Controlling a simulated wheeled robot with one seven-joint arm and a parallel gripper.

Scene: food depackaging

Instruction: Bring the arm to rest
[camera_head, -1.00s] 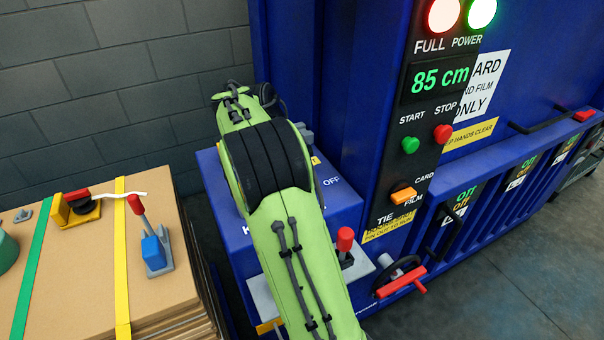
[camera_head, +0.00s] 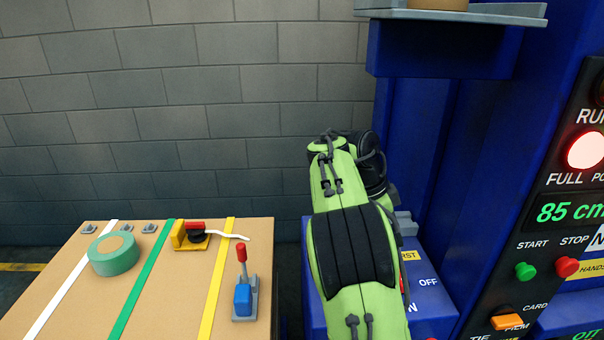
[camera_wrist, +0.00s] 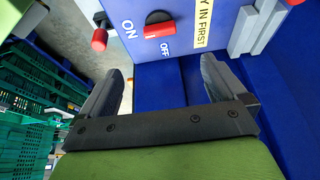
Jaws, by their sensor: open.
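My green and black arm stands in front of the blue baling machine (camera_head: 410,160) in the head view, and its jaws are hidden there behind the arm. In the wrist view my gripper (camera_wrist: 165,85) is open, with its two grey fingers wide apart and nothing between them. Beyond the fingers are the machine's blue panel (camera_wrist: 185,20) with an ON/OFF switch (camera_wrist: 158,24) and a red-knobbed lever (camera_wrist: 100,38). The gripper appears apart from the switch and the lever.
A cardboard-topped stack (camera_head: 60,290) at the left carries a green tape roll (camera_head: 114,254), a yellow strap tool (camera_head: 190,235) and a blue lever tool (camera_head: 243,298). A grey brick wall (camera_head: 200,100) stands behind. Green crates (camera_wrist: 25,100) show at the wrist view's left.

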